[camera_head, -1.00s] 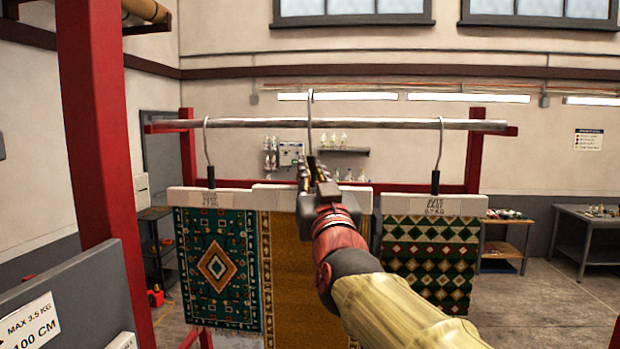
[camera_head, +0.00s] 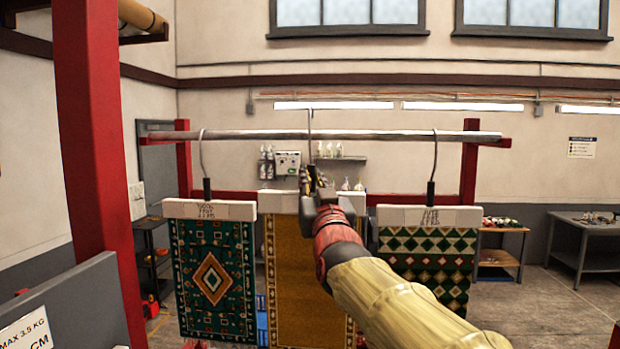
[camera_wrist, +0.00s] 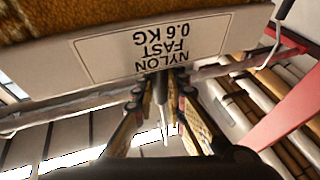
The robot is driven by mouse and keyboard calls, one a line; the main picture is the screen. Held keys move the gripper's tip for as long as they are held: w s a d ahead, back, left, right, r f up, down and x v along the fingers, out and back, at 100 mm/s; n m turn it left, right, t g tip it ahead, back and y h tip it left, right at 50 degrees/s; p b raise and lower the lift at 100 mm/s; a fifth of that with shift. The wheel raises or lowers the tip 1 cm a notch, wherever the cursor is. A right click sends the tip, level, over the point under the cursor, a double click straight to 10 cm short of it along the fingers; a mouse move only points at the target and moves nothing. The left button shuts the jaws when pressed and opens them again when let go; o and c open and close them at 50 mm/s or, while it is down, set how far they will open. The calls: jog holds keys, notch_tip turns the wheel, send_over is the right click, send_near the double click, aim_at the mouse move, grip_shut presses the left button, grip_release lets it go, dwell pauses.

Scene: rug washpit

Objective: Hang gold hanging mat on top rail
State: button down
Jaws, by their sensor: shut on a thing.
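The gold hanging mat (camera_head: 290,283) hangs upright from a pale clamp bar (camera_head: 280,203), partly hidden by my arm. My gripper (camera_head: 312,180) is shut on its hanger's stem, just above the bar. The hanger's hook (camera_head: 309,116) rises above the top rail (camera_head: 260,134) and crosses it in the picture; I cannot tell whether it touches. In the wrist view, my fingers (camera_wrist: 161,95) close around the stem, beside the bar (camera_wrist: 60,65) labelled "NYLON FAST 0.6 KG". A corner of the gold mat (camera_wrist: 50,18) shows, and the rail (camera_wrist: 80,112) passes behind.
A teal patterned mat (camera_head: 213,280) hangs on the rail at left, its bar close to the gold mat's. A green diamond mat (camera_head: 428,265) hangs at right. A red post (camera_head: 95,150) and grey panel (camera_head: 75,305) stand at near left.

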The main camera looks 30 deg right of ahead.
jog(key=shift+w+d+r+p, duration=0.1)
jog(key=shift+w+d+p, duration=0.35)
jog(key=shift+w, duration=0.2)
jog(key=shift+w+d+b, duration=0.4)
jog(key=shift+w+d, duration=0.05)
jog(key=shift+w, duration=0.2)
jog(key=shift+w+d+b, duration=0.3)
jog(key=shift+w+d, duration=0.35)
jog(key=shift+w, duration=0.3)
jog(key=shift+w+d+b, duration=0.25)
jog(key=shift+w+d, duration=0.35)
jog(key=shift+w, duration=0.35)
jog(key=shift+f, duration=0.25)
jog(key=shift+f+b, duration=1.95)
jog(key=shift+b, duration=0.55)
